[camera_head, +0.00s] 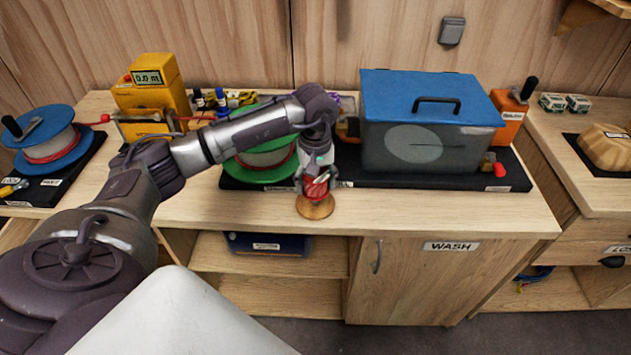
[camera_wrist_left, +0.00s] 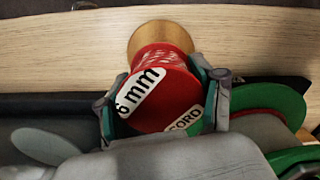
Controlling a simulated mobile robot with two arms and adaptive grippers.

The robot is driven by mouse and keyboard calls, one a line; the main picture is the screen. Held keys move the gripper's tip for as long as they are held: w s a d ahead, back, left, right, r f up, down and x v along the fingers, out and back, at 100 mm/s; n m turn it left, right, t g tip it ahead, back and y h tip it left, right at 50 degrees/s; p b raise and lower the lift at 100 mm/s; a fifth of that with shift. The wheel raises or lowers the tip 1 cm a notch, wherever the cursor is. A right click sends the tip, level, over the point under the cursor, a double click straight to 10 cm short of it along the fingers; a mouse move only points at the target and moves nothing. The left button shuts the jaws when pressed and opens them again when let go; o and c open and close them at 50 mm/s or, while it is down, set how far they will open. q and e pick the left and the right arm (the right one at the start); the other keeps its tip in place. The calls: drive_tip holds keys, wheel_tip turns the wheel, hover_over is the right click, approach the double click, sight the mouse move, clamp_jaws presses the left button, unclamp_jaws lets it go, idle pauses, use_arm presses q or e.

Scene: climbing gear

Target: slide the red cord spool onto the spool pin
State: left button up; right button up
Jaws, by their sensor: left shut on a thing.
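The red cord spool (camera_head: 316,188) is between the fingers of my left gripper (camera_head: 316,180), which is shut on it at the front edge of the counter. In the left wrist view the red spool (camera_wrist_left: 163,85) shows a label reading "6 mm" and "CORD", with a finger of the left gripper (camera_wrist_left: 165,100) on each side. A round wooden disc (camera_head: 316,208) shows just below the spool, and beyond it in the left wrist view (camera_wrist_left: 160,37). It looks like the base of the spool pin; no pin shaft shows. I cannot tell whether spool and disc touch. My right gripper is out of view.
A green-flanged reel (camera_head: 268,172) stands close behind left of the gripper. A blue-lidded grey tank (camera_head: 425,140) stands behind right. A yellow meter (camera_head: 153,95) is at the back left. The counter front (camera_head: 230,210) left of the gripper is clear.

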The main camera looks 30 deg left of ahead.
use_arm(q)
drive_tip(key=shift+f+b, duration=0.55)
drive_tip(key=shift+f, duration=0.15)
drive_tip(key=o, duration=1.3)
wheel_tip(320, 180, up, 12)
drive_tip(key=shift+d+f, duration=0.1)
